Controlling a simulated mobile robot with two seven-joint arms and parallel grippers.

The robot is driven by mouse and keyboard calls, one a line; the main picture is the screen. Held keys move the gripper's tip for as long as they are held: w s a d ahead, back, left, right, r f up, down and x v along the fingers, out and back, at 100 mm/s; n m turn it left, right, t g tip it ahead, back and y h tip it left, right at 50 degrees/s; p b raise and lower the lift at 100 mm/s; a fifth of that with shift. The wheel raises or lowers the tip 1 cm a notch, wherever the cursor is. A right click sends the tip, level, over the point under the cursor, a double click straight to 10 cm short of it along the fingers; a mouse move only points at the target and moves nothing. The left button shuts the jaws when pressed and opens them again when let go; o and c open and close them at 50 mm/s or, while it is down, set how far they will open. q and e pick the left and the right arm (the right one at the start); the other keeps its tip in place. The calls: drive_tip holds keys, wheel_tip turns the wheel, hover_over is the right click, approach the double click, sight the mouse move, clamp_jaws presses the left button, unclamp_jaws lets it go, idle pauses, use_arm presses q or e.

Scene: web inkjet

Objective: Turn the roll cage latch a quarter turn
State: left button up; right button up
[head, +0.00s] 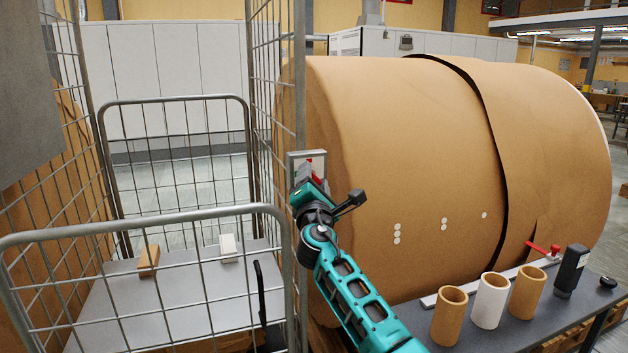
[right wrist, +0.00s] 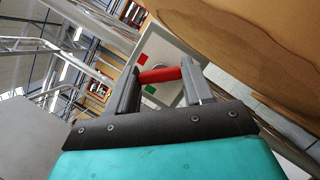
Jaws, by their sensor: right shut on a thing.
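The roll cage (head: 140,222) is a grey wire-mesh frame at the left of the head view. Its latch has a light plate (head: 294,158) on the right-hand post, with a red and a green mark that show in the right wrist view. The red latch handle (right wrist: 160,75) lies between the fingers of my right gripper (right wrist: 162,82), which is shut on it. In the head view my right gripper (head: 311,172) covers much of the latch, and the handle's exact angle is hard to tell there. My left gripper is not in view.
A large brown paper roll (head: 400,140) stands close behind and right of my right arm. A dark bench (head: 470,335) at lower right holds several cardboard tubes (head: 450,315) and a black bottle-like object (head: 571,270). Two small blocks (head: 149,260) lie on the cage's grey shelf (head: 190,296).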

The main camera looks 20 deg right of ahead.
drive_tip(key=m+g+h+p, duration=0.1)
drive_tip(key=m, duration=0.3)
drive_tip(key=shift+a+r, duration=0.1)
drive_tip(key=shift+r, duration=0.05)
drive_tip(key=shift+m+g+p, duration=0.9)
drive_tip(key=shift+m+g, duration=0.2)
drive_tip(key=shift+m, duration=1.4)
drive_tip(key=o, duration=1)
drive_tip(key=shift+o, duration=0.2)
drive_tip(key=shift+s, duration=0.1)
drive_tip(key=v, duration=1.2)
drive_tip(key=shift+s+p, duration=0.3)
drive_tip(key=shift+s, duration=0.05)
drive_tip(key=shift+a+r, duration=0.1)
drive_tip(key=shift+a, duration=0.05)
